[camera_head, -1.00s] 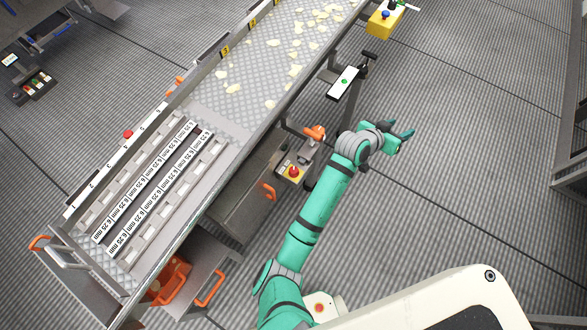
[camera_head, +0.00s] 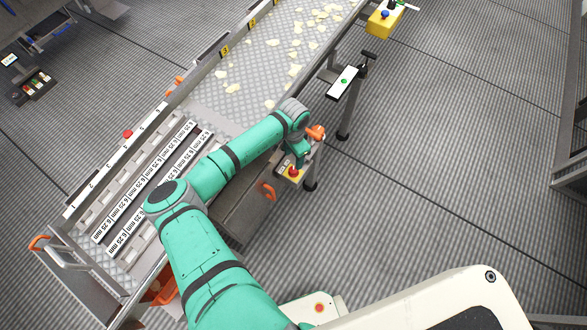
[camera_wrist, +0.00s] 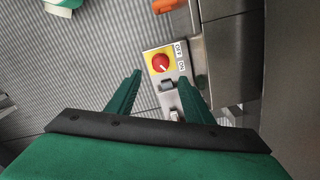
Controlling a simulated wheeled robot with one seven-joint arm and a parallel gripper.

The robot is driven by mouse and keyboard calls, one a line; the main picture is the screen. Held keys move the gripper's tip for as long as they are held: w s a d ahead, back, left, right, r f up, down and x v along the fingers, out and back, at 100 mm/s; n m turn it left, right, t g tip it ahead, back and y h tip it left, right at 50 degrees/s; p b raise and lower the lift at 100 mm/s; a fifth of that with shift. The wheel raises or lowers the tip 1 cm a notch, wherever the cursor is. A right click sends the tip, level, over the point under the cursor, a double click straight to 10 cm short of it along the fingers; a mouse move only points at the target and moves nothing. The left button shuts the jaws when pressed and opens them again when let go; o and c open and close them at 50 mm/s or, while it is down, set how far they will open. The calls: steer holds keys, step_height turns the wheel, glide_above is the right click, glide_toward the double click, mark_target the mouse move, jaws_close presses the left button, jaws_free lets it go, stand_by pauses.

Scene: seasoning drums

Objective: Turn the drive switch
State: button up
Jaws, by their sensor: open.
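The drive switch, a round red knob on a yellow plate, shows in the wrist view (camera_wrist: 161,63) on a grey box with OFF and ON labels beside it. In the head view the red knob (camera_head: 294,171) sits at the conveyor's right side, partly behind my gripper. My gripper (camera_wrist: 160,77) is open and empty in the wrist view, its two green fingers apart, with the knob just beyond and between the tips. In the head view my gripper (camera_head: 299,160) points down close above the switch box. Whether a finger touches the knob, I cannot tell.
The conveyor (camera_head: 215,120) with pale chips runs beside my arm. An orange handle (camera_head: 267,191) is left of the box, and an orange part (camera_head: 316,132) sits above it. A post with a green-button panel (camera_head: 344,82) stands up right.

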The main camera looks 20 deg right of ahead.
mark_target(294, 170)
step_height(294, 170, down, 10)
steer(key=shift+w+r, duration=0.1)
steer(key=shift+r, duration=0.1)
steer(key=shift+a+f, duration=0.15)
steer(key=shift+f, duration=0.35)
steer(key=c, duration=1)
